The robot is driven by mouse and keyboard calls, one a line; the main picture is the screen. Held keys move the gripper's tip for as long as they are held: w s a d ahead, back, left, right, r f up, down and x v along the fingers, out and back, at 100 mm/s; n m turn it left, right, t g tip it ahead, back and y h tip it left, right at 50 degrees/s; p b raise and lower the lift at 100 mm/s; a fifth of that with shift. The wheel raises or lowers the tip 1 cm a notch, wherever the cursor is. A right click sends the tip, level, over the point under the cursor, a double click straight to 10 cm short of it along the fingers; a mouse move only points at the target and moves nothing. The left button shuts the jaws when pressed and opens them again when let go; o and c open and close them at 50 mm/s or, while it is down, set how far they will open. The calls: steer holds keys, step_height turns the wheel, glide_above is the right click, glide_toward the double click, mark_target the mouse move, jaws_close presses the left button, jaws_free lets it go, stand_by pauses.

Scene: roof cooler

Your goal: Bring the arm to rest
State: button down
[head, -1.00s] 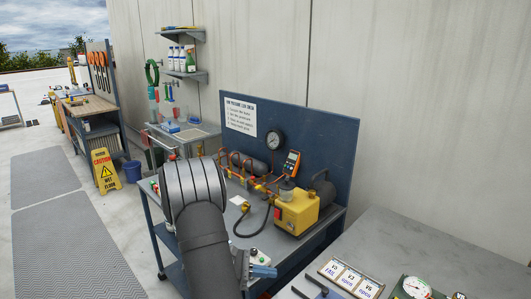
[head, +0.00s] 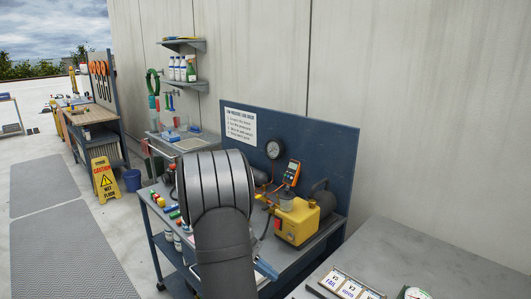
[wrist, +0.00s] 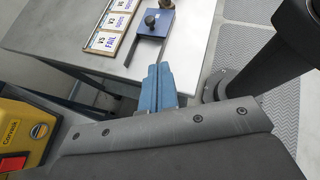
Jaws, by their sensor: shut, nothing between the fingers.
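My gripper (wrist: 158,72) shows in the wrist view with its blue fingers together and nothing between them. In the head view the gripper (head: 266,270) is mostly hidden behind my dark arm, at the front edge of the blue-backed workbench. In the wrist view its fingertips point toward the near edge of a grey table (wrist: 80,20). I cannot tell how high the fingers are above that edge.
A yellow pump (head: 297,220) stands on the workbench near a gauge (head: 274,148). A yellow caution sign (head: 104,178) and blue bucket (head: 132,179) stand on the floor at left.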

steer(key=shift+d+r+m+y, duration=0.3)
steer(key=shift+d+r+y, duration=0.1)
steer(key=shift+d+y, duration=0.2)
steer(key=c, duration=0.9)
jaws_free()
steer(key=o, duration=0.3)
steer(key=shift+d, duration=0.15)
steer(key=o, duration=0.6)
steer(key=d+r+m+g+y, duration=0.1)
steer(key=d+r+y, duration=0.1)
steer(key=d, duration=0.7)
steer(key=shift+s+d+g+y, duration=0.3)
steer(key=shift+s+y, duration=0.1)
steer(key=shift+y, duration=0.4)
steer(key=s+d+r+m+t+y, duration=0.15)
steer(key=s+d+r, duration=0.3)
steer(key=d, duration=0.55)
steer(key=s+d+r+m+t+y, duration=0.1)
steer(key=s+d+r+t+y, duration=0.2)
steer(key=s+d, duration=0.5)
steer(key=s+d+r+m+t+y, duration=0.1)
steer(key=s+d+r+y, duration=0.3)
steer(key=d, duration=0.7)
step_height(320, 180, down, 9)
steer(key=w+h, duration=0.1)
steer(key=h, duration=0.1)
steer(key=shift+w+d+f, duration=0.15)
steer(key=shift+d, duration=0.1)
